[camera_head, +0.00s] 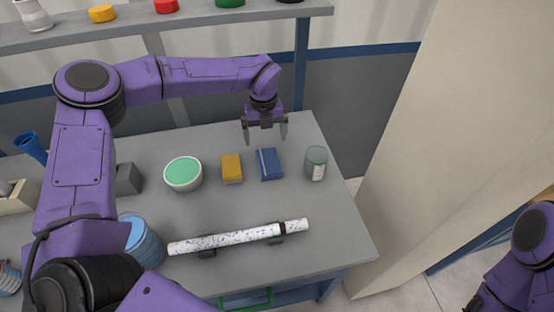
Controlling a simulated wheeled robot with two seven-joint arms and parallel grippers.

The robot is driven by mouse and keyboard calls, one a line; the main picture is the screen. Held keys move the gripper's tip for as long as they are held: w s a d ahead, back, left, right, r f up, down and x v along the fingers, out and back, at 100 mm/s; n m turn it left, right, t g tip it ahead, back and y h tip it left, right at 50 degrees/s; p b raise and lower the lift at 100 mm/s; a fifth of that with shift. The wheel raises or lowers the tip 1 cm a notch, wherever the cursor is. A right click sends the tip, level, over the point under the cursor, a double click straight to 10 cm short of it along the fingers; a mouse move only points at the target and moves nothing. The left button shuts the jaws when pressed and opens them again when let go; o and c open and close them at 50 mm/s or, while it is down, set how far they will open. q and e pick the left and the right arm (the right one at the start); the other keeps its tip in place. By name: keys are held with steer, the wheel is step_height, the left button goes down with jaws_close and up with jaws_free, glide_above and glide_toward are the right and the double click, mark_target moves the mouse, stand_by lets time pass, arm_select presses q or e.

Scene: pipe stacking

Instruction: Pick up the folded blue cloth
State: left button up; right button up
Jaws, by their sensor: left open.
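The folded blue cloth (269,164) lies flat on the grey table, right of a yellow sponge-like block. My left gripper (265,138) is open and empty, pointing down above and just behind the cloth, with its fingers apart. It does not appear to touch the cloth. My right arm shows at the lower right edge; its gripper fingers are not visible.
The yellow block (231,168) and a jar (316,163) flank the cloth. A green-topped bowl (183,174) stands left. A white speckled pipe (238,237) rests on holders in front. A shelf (150,27) runs along the back. The table's right front is clear.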

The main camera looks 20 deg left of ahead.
mark_target(269, 160)
arm_select(q)
steer(key=f+p, duration=0.1)
steer(key=f, duration=0.2)
steer(key=f+p, duration=0.1)
steer(key=f, duration=0.3)
steer(key=f+p, duration=0.1)
steer(key=f, duration=0.2)
steer(key=shift+w+d+f, duration=0.2)
steer(key=shift+w+f, duration=0.05)
steer(key=shift+w, duration=0.1)
steer(key=shift+f, duration=0.45)
steer(key=c, duration=1.1)
arm_select(e)
steer(key=r, duration=0.2)
steer(key=shift+w+r, duration=0.3)
steer(key=shift+r, duration=0.05)
